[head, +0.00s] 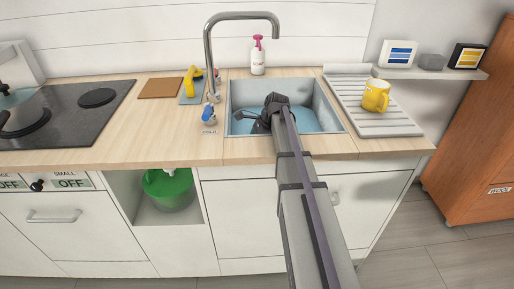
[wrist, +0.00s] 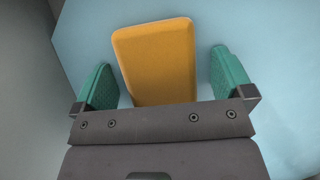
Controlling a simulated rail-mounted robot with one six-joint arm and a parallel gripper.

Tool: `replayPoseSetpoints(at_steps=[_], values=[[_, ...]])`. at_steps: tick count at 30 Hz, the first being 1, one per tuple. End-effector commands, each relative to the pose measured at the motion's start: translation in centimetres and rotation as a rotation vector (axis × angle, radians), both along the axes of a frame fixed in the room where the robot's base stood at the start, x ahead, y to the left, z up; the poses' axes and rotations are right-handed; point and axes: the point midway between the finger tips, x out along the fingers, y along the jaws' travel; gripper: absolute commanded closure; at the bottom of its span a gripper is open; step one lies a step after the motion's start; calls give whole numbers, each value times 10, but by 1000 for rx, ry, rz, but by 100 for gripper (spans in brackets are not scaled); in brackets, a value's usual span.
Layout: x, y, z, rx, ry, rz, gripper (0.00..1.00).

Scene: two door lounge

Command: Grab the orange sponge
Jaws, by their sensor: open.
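The orange sponge (wrist: 155,60) shows in the wrist view as a rounded orange block against the light blue sink bottom. My gripper (wrist: 160,80) is open, with one green finger pad on each side of the sponge and a gap at both sides. The sponge's near end is hidden behind the gripper's dark body. In the head view my gripper (head: 262,122) is down inside the sink (head: 312,112), and I cannot make out the sponge there.
A metal tap (head: 208,50) rises at the sink's back left. A soap bottle (head: 257,58) stands behind the sink. A yellow mug (head: 376,95) stands on the drainboard (head: 390,125) at right. The sink's grey wall (wrist: 25,90) is close on the left in the wrist view.

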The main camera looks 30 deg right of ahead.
Motion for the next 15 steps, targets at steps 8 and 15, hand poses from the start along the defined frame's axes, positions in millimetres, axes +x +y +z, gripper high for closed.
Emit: replayPoseSetpoints(at_steps=[8, 15], values=[[0, 0, -2, 0, 0, 0, 16], [0, 0, -2, 0, 0, 0, 39]])
